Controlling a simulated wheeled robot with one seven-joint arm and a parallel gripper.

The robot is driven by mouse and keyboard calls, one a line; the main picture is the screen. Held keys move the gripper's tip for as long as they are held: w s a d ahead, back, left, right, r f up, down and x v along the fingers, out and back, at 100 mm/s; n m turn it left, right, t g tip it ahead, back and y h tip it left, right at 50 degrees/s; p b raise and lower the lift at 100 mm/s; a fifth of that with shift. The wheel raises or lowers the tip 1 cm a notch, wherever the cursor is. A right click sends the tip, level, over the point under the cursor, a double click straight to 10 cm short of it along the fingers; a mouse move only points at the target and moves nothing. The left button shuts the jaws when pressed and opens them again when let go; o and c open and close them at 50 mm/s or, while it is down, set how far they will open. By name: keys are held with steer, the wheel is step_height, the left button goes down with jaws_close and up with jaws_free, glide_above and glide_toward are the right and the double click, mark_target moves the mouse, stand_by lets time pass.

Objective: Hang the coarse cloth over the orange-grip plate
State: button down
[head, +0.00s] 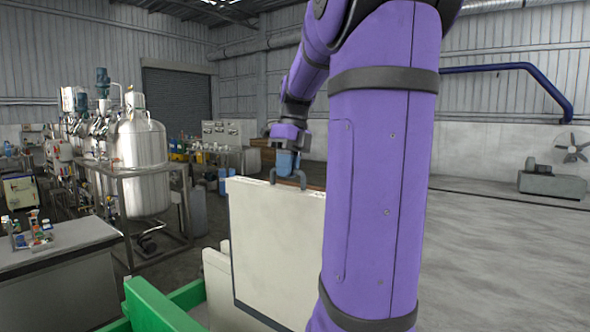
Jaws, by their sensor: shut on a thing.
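My gripper (287,165) is at the top edge of a flat cream panel (275,245), shut on its dark grey loop handle (289,181). The panel hangs upright below the gripper, with a dark strip along its bottom edge. Its right side is hidden behind my purple arm. I cannot tell whether this panel is the coarse cloth or a plate. Another cream slab (217,283) stands just behind and left of it. No orange grip shows in this view.
A green frame (160,305) is at the bottom, left of the panel. A grey bench (60,260) with small bottles stands at the left. A steel tank (142,165) in a metal frame stands behind. The floor at the right is open, with a fan unit (552,182) far off.

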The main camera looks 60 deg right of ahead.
glide_above(231, 245)
steer(key=w+d, duration=0.2)
steer(key=w, duration=0.1)
steer(key=shift+s+d+f+x, duration=0.25)
steer(key=shift+d+x, duration=0.75)
steer(key=shift+x, duration=3.2)
steer(key=shift+s+d+f+x, duration=0.2)
steer(key=shift+d+x, duration=0.75)
steer(key=shift+x, duration=3.25)
steer(key=shift+s+d+f+x, duration=0.2)
steer(key=shift+d+x, duration=0.8)
steer(key=shift+x, duration=3.25)
steer(key=shift+d+f, duration=1.1)
steer(key=shift+d, duration=0.25)
steer(key=shift+d+f, duration=1.1)
steer(key=shift+d, duration=0.3)
